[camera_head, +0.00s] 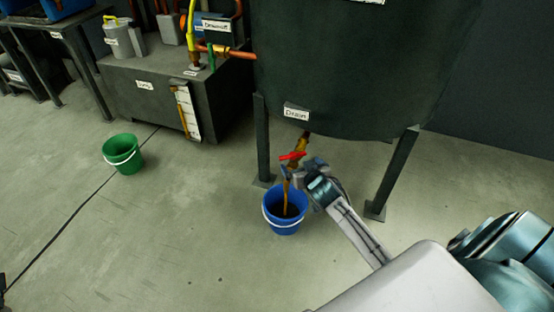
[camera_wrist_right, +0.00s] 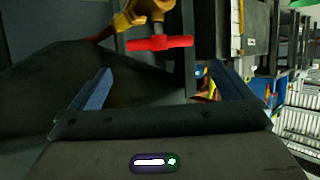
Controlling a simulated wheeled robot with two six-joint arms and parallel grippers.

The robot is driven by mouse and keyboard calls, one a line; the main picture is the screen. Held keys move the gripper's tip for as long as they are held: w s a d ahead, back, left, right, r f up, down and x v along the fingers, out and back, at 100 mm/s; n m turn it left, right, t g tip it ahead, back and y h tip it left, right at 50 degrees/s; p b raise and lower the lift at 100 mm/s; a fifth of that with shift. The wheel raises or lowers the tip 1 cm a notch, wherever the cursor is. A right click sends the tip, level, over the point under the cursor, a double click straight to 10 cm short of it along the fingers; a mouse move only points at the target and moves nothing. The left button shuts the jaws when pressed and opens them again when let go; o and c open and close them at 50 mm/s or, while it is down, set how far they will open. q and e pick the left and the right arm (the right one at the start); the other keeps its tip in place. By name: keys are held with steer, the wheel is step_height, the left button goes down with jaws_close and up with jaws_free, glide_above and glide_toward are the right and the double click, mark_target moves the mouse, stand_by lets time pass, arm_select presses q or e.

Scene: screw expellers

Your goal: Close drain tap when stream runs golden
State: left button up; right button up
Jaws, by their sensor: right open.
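The drain tap has a red handle (camera_head: 292,156) and a brass body under the dark tank (camera_head: 360,70) with the "Drain" label. A brown-amber stream (camera_head: 286,192) falls from it into the blue bucket (camera_head: 284,226), which holds dark liquid. My right gripper (camera_head: 290,170) is at the tap, close to the handle. In the right wrist view the red handle (camera_wrist_right: 160,43) lies crosswise ahead of the open fingers (camera_wrist_right: 158,85), apart from them, with the brass body (camera_wrist_right: 140,15) above.
A green bucket (camera_head: 123,154) stands on the floor at left. A grey sump box (camera_head: 165,100) with a level gauge (camera_head: 187,112) stands behind. Tank legs (camera_head: 393,172) flank the tap. A dark cable crosses the floor; the floor in front is clear.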

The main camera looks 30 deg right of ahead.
mark_target(293, 155)
steer(key=b+x, duration=0.3)
steer(key=x, duration=0.5)
steer(key=shift+w+d+f, duration=0.15)
steer(key=shift+w+f, duration=0.15)
steer(key=shift+f, duration=0.05)
steer(key=shift+w+d+f+b, duration=0.15)
steer(key=shift+w+b, duration=0.15)
steer(key=shift+w, duration=0.3)
steer(key=c, duration=0.7)
